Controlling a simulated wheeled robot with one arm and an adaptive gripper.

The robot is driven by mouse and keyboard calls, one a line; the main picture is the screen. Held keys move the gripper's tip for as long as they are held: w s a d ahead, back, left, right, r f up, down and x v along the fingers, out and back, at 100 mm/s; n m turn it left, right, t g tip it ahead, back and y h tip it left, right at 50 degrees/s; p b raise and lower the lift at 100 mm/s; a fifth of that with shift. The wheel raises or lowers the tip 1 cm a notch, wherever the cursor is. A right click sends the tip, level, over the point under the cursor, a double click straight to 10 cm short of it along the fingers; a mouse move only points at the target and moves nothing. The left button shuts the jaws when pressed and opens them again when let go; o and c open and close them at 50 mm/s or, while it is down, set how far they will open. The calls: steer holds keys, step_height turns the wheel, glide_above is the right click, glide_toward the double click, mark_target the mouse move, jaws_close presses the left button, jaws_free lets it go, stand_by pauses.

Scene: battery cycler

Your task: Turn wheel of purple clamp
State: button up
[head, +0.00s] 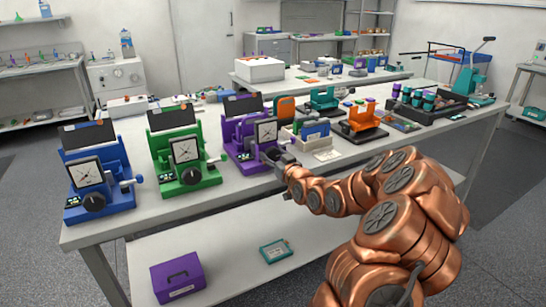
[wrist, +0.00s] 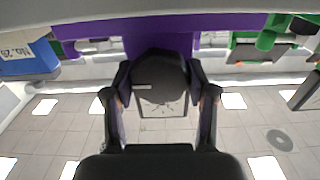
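The purple clamp (head: 236,148) stands on the bench, third from the left in a row of clamps. It has a dial on its front and a dark wheel at the lower right. My gripper (head: 273,154) is at that wheel in the head view and hides most of it. In the wrist view the black round wheel (wrist: 159,78) sits between my two fingers (wrist: 159,86), one at each side, with no clear gap at its edges. The clamp's purple body (wrist: 225,22) runs along the top of that view, with the dial partly hidden behind the wheel.
A green clamp (head: 184,150) and a blue clamp (head: 97,176) with similar wheels stand to the left. A bin with blue items (head: 312,131) and an orange fixture (head: 362,122) stand to the right. A purple box (head: 178,278) lies on the lower shelf.

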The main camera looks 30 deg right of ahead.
steer(key=o, duration=0.5)
steer(key=shift+c, duration=0.2)
steer(key=s, duration=0.7)
steer(key=shift+s+a, duration=0.25)
steer(key=shift+a, duration=0.05)
stand_by(0.4)
